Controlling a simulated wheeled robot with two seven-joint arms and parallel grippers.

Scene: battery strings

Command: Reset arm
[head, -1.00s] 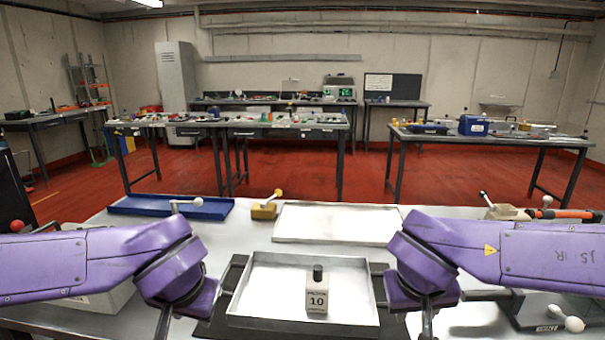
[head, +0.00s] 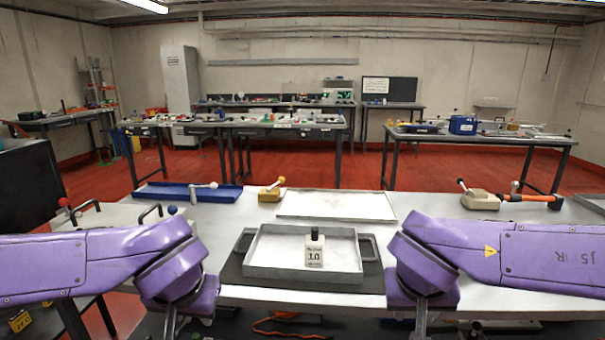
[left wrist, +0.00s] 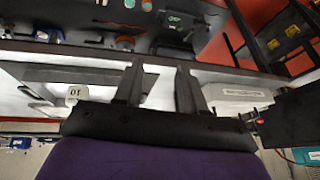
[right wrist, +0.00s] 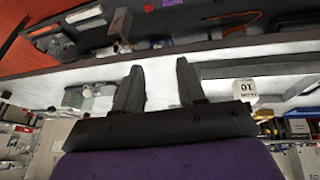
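My right gripper shows only partly below its purple arm at the bottom of the head view; in the right wrist view its two dark fingers (right wrist: 160,68) stand apart with nothing between them. My left gripper also has its fingers (left wrist: 158,72) apart and empty in the left wrist view. Both purple arms, left (head: 110,262) and right (head: 500,255), are bent at the near table edge, either side of a grey tray (head: 275,270). A white block marked 10 (head: 315,256), with a black top, stands upright in that tray. Neither gripper touches it.
The white table (head: 450,225) also carries a blue tray (head: 185,195), a yellow-brown block with a handle (head: 269,194), a flat white tray (head: 335,206), a beige handled block (head: 480,200) and an orange-handled tool (head: 528,199). Red floor and further workbenches lie behind.

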